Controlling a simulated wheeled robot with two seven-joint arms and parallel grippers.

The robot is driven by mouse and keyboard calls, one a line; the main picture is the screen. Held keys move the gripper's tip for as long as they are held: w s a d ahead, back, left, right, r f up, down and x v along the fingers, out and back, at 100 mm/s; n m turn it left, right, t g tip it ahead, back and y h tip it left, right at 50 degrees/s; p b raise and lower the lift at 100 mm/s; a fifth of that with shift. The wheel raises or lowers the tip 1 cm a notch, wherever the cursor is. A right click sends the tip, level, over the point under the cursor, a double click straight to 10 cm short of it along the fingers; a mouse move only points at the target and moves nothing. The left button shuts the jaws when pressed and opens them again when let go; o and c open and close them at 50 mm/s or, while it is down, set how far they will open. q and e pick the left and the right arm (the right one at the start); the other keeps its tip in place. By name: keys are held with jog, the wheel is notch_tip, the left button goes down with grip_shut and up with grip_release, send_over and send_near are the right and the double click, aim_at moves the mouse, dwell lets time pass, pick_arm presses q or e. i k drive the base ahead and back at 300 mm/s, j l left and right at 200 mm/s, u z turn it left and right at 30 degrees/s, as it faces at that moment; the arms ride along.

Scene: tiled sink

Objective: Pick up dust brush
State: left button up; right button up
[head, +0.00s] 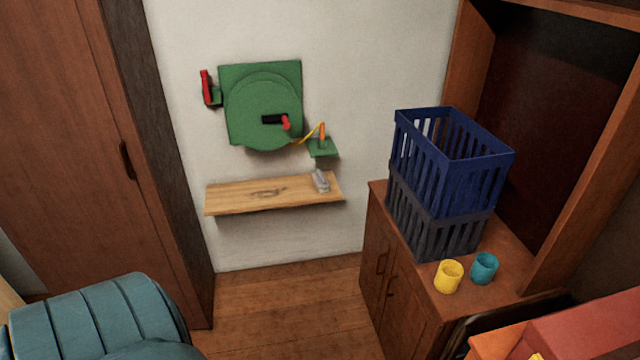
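I cannot make out a dust brush for certain in the head view. A small grey object (320,181) lies at the right end of a wooden wall shelf (260,195); it is too small to tell what it is. Neither of my grippers shows in the head view.
A green wall-mounted reel (262,105) hangs above the shelf. At right, stacked blue (450,165) and dark grey crates (432,228) stand on a wooden cabinet (405,300) beside yellow (447,277) and teal cups (484,268). A ribbed teal object (100,315) fills the lower left. Floor between is clear.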

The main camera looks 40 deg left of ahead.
aim_at(322, 185)
jog(key=i, duration=0.5)
jog(key=u, duration=1.6)
